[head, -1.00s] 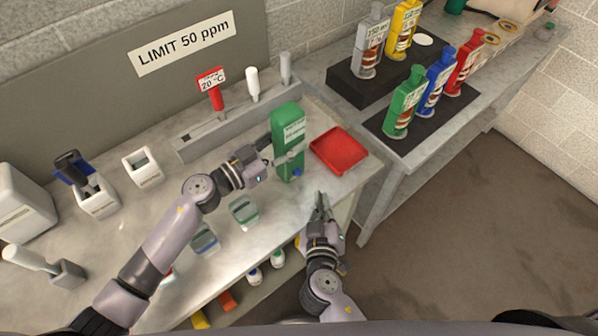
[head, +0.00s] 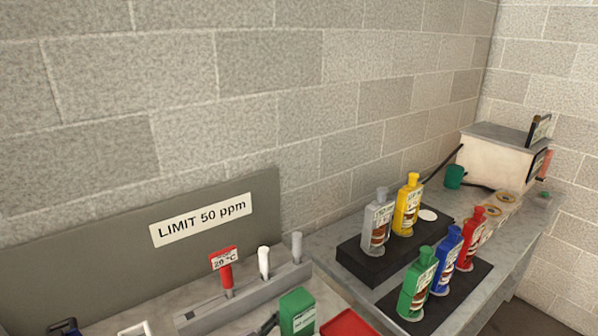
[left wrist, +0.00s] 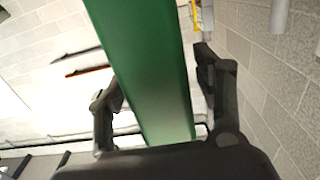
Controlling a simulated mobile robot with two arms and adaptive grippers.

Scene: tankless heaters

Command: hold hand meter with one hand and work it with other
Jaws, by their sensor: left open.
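The green boxy hand meter (head: 297,312) with a pale label shows at the bottom edge of the head view, its lower part cut off. In the left wrist view the green body (left wrist: 155,45) runs between the two dark fingers of my left gripper (left wrist: 155,88). These fingers are open, one on each side of it; I cannot tell whether either touches it. Only a dark bit of that gripper shows in the head view. My right gripper is out of both current views.
A grey rack (head: 250,298) holds a red 20 °C tag (head: 224,268) and pale sticks. A red tray (head: 348,324) is right of the meter. Several coloured bottles stand on dark mats (head: 468,300). A "LIMIT 50 ppm" sign (head: 202,220) is behind. A pale box (head: 497,155) stands far right.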

